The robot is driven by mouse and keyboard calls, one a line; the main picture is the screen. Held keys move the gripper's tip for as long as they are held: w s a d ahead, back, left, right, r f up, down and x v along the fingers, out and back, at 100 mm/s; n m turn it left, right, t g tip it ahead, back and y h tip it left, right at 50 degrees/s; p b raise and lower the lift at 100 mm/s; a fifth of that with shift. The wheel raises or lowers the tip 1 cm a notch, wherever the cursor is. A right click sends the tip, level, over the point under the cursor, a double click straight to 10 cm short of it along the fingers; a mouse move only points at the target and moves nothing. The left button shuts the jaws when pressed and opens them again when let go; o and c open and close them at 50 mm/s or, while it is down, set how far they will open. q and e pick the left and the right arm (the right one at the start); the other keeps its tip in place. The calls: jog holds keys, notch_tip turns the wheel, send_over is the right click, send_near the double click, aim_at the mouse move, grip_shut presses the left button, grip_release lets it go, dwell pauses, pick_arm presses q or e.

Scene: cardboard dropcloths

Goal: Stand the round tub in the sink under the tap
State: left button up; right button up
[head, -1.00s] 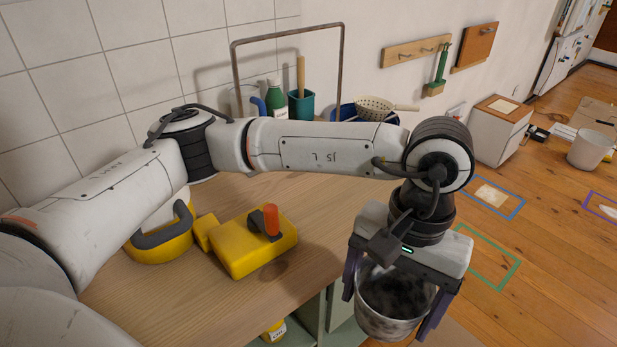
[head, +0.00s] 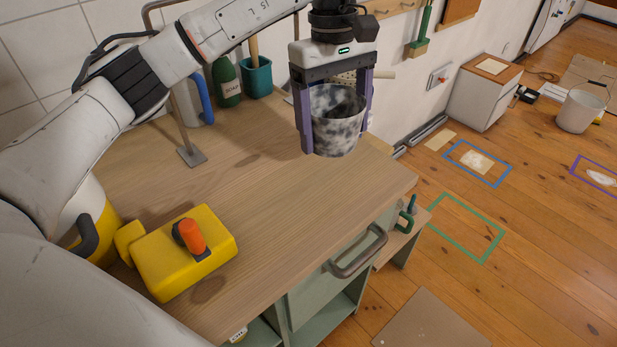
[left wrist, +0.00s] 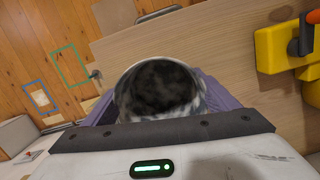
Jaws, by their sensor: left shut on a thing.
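The round tub (head: 337,122), white with dark grey blotches and a dark inside, is gripped by my left gripper (head: 335,112). The purple fingers stand on either side of it. It is upright, over the far right part of the wooden worktop; I cannot tell its exact height above it. In the left wrist view the tub (left wrist: 160,88) sits between the fingers, its open top facing the camera. The sink is not plainly visible; a grey post with a square foot (head: 192,156) stands on the worktop, and I cannot tell whether it belongs to a tap. My right gripper is not in view.
A yellow box with an orange knob (head: 184,252) lies on the worktop (head: 270,215). A green bottle (head: 227,82) and a teal pot (head: 257,78) stand at the back. The worktop's middle and right are clear. A drawer handle (head: 358,252) juts from the front.

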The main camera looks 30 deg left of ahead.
pick_arm(q)
jog(key=a, duration=0.1)
jog(key=n, duration=0.1)
jog(key=w+a, duration=0.1)
jog(key=shift+a+r+n, duration=0.25)
jog(key=shift+a+n, duration=0.05)
jog(key=shift+n, duration=0.1)
notch_tip(320, 180, down, 10)
jog(key=shift+w+r, duration=0.1)
jog(key=shift+r, duration=0.1)
jog(key=shift+f, duration=0.2)
jog(key=o, duration=1.2)
jog(key=shift+r, duration=0.1)
jog(key=shift+c, duration=0.2)
